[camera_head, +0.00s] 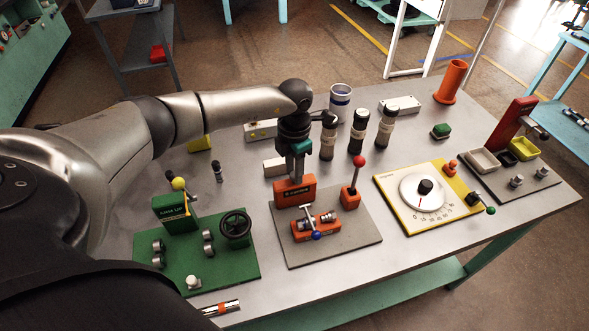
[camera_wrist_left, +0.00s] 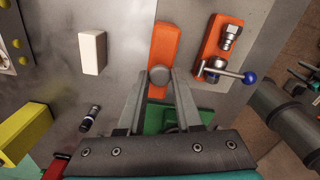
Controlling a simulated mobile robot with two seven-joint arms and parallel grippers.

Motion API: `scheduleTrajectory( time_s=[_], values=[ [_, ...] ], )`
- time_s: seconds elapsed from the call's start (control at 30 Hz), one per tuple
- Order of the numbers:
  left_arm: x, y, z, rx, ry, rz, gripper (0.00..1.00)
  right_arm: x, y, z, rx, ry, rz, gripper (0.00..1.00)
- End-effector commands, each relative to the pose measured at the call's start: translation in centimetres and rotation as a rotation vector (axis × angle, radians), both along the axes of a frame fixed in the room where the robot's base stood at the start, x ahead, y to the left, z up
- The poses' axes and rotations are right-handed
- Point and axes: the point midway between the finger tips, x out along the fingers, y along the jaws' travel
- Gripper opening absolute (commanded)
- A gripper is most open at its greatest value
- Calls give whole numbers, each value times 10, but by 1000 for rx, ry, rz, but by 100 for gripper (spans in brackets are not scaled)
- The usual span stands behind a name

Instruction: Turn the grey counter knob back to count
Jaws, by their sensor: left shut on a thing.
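The grey counter knob (camera_wrist_left: 159,75) is a small round knob at the end of the orange counter box (camera_wrist_left: 165,42) in the left wrist view. My left gripper (camera_wrist_left: 159,78) is shut on it, one fingertip on each side. I cannot read the knob's setting. My right gripper is in neither view.
An orange clamp fixture (camera_head: 316,226) and a red-topped lever (camera_head: 351,190) share the grey plate (camera_head: 350,240). A green machine (camera_head: 205,255) stands left, a yellow dial board (camera_head: 425,195) right. Several dark-capped bottles (camera_head: 358,135) and a white block (camera_head: 274,167) stand close to my gripper.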

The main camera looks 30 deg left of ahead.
Motion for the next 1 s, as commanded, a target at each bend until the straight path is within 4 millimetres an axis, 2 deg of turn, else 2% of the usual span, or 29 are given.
scheduleTrajectory(
  time_s=[0.1,0.13,0.37,0.6,0.73,0.87,1.0],
  values=[
    [1,1,1,1,-4,4,0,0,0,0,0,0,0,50],
    [1,1,1,1,-4,4,37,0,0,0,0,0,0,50],
    [1,0,1,0,-2,1,63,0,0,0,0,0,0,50],
    [0,0,1,0,-1,0,64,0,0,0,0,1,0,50],
    [1,0,8,-2,-4,-1,64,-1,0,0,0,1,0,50],
    [1,1,29,0,-5,-1,64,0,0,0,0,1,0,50],
    [2,0,62,-1,-9,-1,64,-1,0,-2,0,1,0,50]
  ],
)
